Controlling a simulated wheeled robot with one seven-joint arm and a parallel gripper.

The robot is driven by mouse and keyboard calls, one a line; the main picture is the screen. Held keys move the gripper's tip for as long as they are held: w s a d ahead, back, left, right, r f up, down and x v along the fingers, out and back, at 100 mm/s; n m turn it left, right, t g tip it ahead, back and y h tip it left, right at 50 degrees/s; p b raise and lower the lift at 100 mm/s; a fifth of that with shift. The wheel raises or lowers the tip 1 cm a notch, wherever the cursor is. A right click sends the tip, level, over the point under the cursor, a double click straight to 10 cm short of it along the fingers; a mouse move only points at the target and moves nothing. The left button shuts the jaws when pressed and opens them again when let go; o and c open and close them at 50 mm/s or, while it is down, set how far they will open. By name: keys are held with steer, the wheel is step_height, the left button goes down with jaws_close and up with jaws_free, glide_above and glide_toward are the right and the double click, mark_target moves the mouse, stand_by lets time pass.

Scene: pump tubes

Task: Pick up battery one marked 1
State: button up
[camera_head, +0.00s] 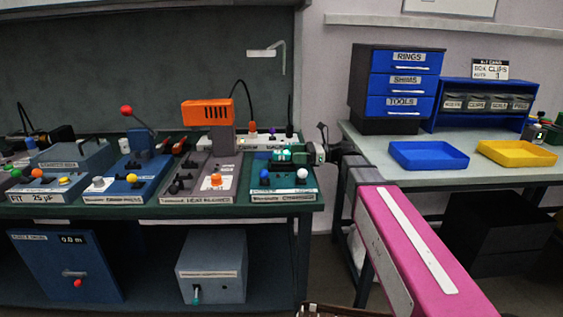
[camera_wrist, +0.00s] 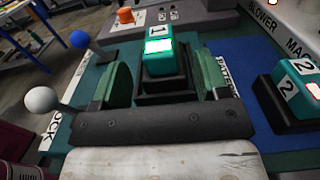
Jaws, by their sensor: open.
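Battery one (camera_wrist: 157,57) is a teal block with a white label marked 1 and a bright light patch. It stands upright in a black holder (camera_wrist: 166,97) in the wrist view. My gripper (camera_wrist: 163,72) is open, with one green-padded finger on each side of the battery and visible gaps between. In the head view, my gripper (camera_head: 300,155) is at the right end of the green bench, by small teal shapes (camera_head: 283,156). The battery's lower part is hidden by the holder.
A second teal battery marked 2 (camera_wrist: 292,100) stands in a black holder at right. A white knob (camera_wrist: 40,100) and a blue knob (camera_wrist: 79,39) are on the left. Blue (camera_head: 428,156) and yellow (camera_head: 516,154) trays sit on the right table.

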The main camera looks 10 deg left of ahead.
mark_target(284, 152)
steer(key=x, duration=0.4)
steer(key=shift+s+a, duration=0.15)
steer(key=shift+a, duration=0.25)
steer(key=c, duration=1.2)
jaws_close()
steer(key=shift+r, duration=0.1)
